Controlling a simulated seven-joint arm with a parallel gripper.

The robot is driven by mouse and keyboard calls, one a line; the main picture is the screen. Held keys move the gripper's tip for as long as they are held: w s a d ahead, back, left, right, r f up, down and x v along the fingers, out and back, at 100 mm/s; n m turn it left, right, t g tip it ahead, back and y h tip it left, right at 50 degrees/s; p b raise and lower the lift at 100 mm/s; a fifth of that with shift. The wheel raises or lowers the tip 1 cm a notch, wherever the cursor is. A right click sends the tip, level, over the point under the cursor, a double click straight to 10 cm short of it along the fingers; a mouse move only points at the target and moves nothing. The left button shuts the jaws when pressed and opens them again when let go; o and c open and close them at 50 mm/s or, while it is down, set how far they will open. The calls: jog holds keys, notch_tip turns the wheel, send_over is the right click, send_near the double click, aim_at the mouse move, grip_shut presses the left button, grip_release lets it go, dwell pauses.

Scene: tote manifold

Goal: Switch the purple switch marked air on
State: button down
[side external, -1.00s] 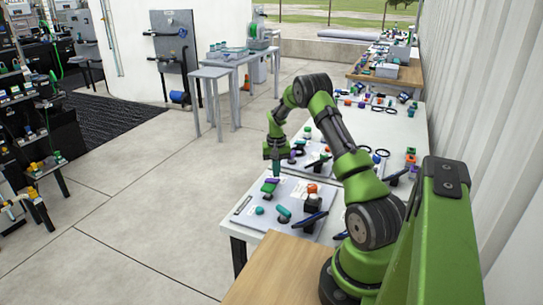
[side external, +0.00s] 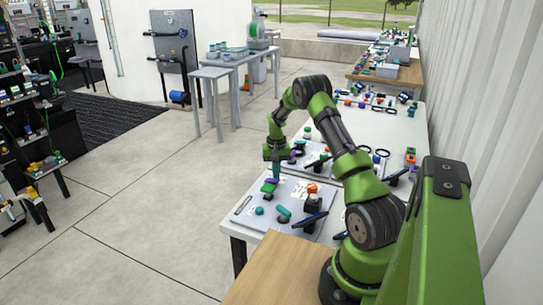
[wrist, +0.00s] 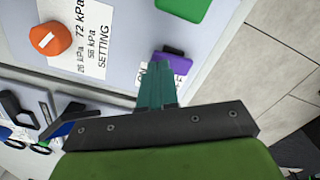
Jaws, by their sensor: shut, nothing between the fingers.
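The purple switch (wrist: 172,62) is a small block with a dark part at its upper edge, on the light grey panel near its edge in the wrist view. In the side external view the purple switch (side external: 271,181) is a small spot just below my gripper (side external: 276,172). My gripper's teal fingers (wrist: 153,72) are shut with nothing between them, and their tips overlap the switch's left side in the wrist view. I cannot tell whether they touch it. A label beside the switch is partly hidden by the fingers, with "ON" partly readable. I cannot read the word air.
A green part (wrist: 183,12) is beside the switch. An orange knob (wrist: 45,40) and a white kPa setting label (wrist: 88,35) lie to the left. The panel (side external: 243,206) also carries teal and black controls. Further panels stand behind; open floor (side external: 150,210) lies left of the table.

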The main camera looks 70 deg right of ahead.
jog(key=shift+f, duration=0.75)
jog(key=shift+r, duration=3.55)
jog(key=s+a+r+n+t, duration=0.1)
jog(key=a+r, duration=0.6)
jog(key=a, duration=0.5)
jog(key=s+a+r+n+t, duration=0.1)
jog(key=a+r+n+t, duration=0.1)
jog(key=a+r, duration=0.7)
jog(key=s+a+r+n+t, duration=0.1)
jog(key=s+a+r, duration=0.1)
jog(key=a, duration=0.5)
jog(key=s+a+r+n+t+y, duration=0.1)
jog(key=s+a+r+n, duration=0.1)
jog(key=s+a, duration=0.3)
jog(key=s+a+r+n+t+y, duration=0.1)
jog(key=s+a+r+n+t, duration=0.1)
jog(key=a, duration=0.6)
jog(key=shift+s+a+r, duration=0.2)
jog(key=shift+s+a, duration=0.2)
jog(key=shift+s, duration=0.35)
